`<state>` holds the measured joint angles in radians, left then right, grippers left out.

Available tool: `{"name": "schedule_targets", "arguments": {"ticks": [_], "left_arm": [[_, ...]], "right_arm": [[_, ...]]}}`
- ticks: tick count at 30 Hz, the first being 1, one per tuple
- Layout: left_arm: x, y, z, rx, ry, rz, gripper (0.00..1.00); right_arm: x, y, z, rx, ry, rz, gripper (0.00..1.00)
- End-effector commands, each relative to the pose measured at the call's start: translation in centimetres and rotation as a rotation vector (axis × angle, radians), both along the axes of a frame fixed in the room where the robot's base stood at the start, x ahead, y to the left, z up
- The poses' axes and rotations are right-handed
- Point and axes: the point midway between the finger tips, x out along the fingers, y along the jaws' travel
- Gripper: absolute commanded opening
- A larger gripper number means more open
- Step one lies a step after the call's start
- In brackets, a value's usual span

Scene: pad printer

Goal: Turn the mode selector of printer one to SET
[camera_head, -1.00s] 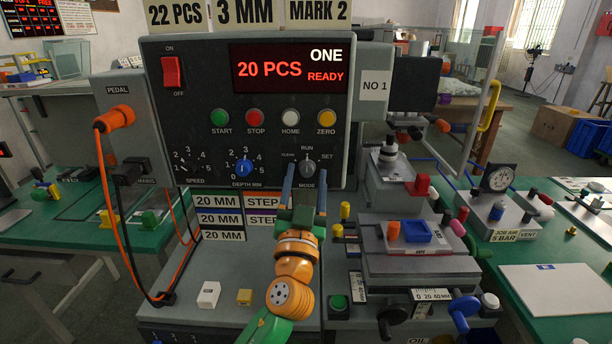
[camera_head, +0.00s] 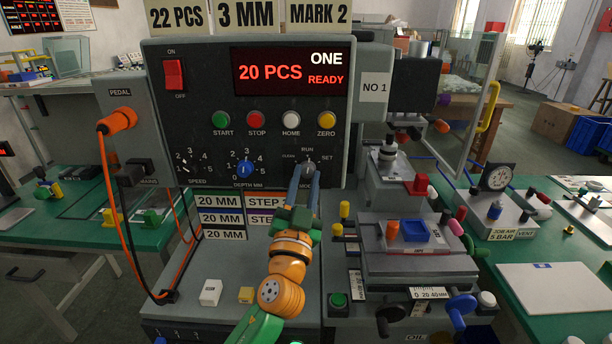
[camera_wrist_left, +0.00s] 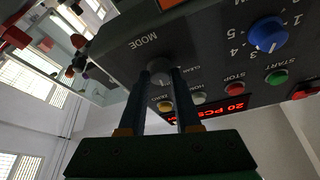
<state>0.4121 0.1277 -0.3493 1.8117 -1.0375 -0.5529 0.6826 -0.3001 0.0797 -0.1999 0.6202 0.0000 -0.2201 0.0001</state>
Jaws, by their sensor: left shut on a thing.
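The mode selector (camera_head: 309,168) is a small grey knob at the lower right of printer one's dark panel (camera_head: 200,120), with CLEAN, RUN and SET printed around it. My left gripper (camera_head: 304,180) reaches up to it from below, its two blue-grey fingers shut on the knob. In the left wrist view the knob (camera_wrist_left: 160,70) sits between the fingertips (camera_wrist_left: 161,82), under the upside-down word MODE. The fingers partly cover the knob, so its pointer direction is hard to tell. My right gripper is not in view.
The blue depth knob (camera_head: 244,169) is left of the selector, and START, STOP, HOME and ZERO buttons (camera_head: 327,120) are above. The red display (camera_head: 290,72) reads 20 PCS READY. The printing slide (camera_head: 420,262) stands at the right.

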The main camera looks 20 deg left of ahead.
Motion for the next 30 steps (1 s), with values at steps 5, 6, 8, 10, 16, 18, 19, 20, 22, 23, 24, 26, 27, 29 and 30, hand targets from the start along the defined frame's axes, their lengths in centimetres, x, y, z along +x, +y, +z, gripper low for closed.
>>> {"name": "schedule_targets", "arguments": {"ticks": [5,6,8,10,16,18,19,20,22,23,24,26,27,29,30], "left_arm": [[0.0,0.2,0.6,0.149,0.047,0.000,0.00],[0.0,0.2,0.6,0.187,0.058,0.000,0.00],[0.0,0.2,0.7,0.242,0.073,0.000,0.00],[-0.1,0.3,0.8,0.305,0.093,0.001,0.00],[-0.1,0.4,0.9,0.484,0.144,0.000,0.00],[-0.1,0.4,0.9,0.543,0.160,0.001,0.00],[-0.1,0.4,0.9,0.565,0.167,0.000,0.00],[-0.1,0.4,0.9,0.589,0.173,0.000,0.00],[-0.1,0.4,0.9,0.639,0.188,0.000,0.00],[-0.1,0.5,0.9,0.660,0.194,0.001,0.00],[-0.1,0.5,0.9,0.684,0.200,0.000,0.00],[-0.1,0.5,0.9,0.719,0.210,0.000,0.00],[-0.1,0.5,0.9,0.740,0.216,0.000,0.00],[-0.1,0.5,0.8,0.769,0.225,0.000,0.00],[-0.1,0.5,0.8,0.785,0.229,0.000,0.00]], "right_arm": [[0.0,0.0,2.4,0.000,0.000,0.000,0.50],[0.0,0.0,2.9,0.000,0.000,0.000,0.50],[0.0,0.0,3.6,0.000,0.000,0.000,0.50],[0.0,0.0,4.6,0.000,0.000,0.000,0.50],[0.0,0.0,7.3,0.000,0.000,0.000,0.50],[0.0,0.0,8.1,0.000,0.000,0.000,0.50],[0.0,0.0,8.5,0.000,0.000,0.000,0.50],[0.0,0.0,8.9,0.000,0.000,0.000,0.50],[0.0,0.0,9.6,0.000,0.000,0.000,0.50],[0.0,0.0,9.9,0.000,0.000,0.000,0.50],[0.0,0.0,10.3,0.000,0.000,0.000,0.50],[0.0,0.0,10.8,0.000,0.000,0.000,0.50],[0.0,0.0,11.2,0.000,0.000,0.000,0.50],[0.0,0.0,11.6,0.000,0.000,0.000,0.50],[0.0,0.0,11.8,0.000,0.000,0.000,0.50]]}}
